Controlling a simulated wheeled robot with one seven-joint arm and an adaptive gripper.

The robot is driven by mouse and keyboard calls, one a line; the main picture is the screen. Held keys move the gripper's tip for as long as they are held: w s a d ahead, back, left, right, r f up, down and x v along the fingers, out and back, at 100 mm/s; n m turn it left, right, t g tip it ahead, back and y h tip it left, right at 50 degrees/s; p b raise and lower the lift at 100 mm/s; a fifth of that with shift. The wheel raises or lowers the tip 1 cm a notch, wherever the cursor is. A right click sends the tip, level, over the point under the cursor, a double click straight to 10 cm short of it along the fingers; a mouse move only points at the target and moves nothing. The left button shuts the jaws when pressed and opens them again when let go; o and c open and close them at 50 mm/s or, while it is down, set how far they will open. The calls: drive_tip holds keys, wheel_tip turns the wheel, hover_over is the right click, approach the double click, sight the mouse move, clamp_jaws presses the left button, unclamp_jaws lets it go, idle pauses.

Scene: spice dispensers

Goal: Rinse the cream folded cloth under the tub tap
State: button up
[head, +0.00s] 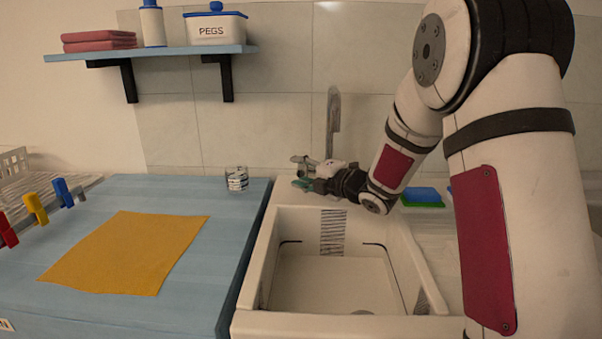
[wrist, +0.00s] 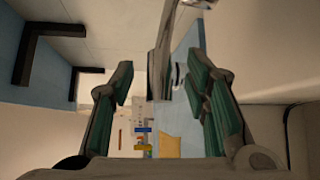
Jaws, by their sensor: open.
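The tub tap (head: 333,120) rises behind the white tub (head: 250,262). My gripper (head: 302,173) is above the tub's back left edge, close to the foot of the tap. In the wrist view my gripper (wrist: 160,88) is open, and the metal tap (wrist: 165,50) shows between and beyond its fingers. I cannot tell whether a finger touches the tap. I see no cream folded cloth in either view; my arm hides part of the right side. The tub's visible floor holds no cloth.
A mustard cloth (head: 130,252) lies flat on the blue counter (head: 190,310). A glass (head: 237,178) stands near the counter's back right. Coloured pegs (head: 35,208) are at the left. A shelf (head: 160,53) holds red folded cloths (head: 98,41), a bottle (head: 153,24) and a peg box (head: 214,29).

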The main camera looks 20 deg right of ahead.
drive_tip(key=shift+w, duration=0.1)
clamp_jaws()
drive_tip(key=shift+w+r+g+p, duration=0.1)
drive_tip(key=shift+r+g+p, duration=0.35)
drive_tip(key=shift+p, duration=0.4)
unclamp_jaws()
drive_tip(key=v, duration=1.2)
drive_tip(key=shift+m, duration=0.3)
